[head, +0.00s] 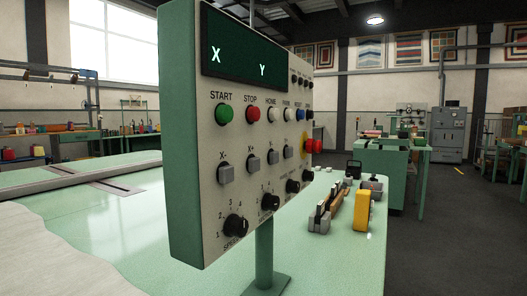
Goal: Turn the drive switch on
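A control panel (205,185) with a green side and a pale face stands on a green post in the middle of the head view, turned at an angle. Its lower row has black rotary knobs: a speed knob (235,226), a second knob (270,202), a third knob (293,186) and a smaller-looking one (307,174) at the far end. I cannot read which one is the drive switch, nor its position. A green START button (224,114) and a red STOP button (252,114) sit above. My gripper is not in view.
A red mushroom button (314,146) sticks out at the panel's right edge. A dark display (240,50) shows X and Y. The pale green table (130,225) lies under the panel, with hand tools and a yellow block (362,210) at right. Floor (440,220) is open further right.

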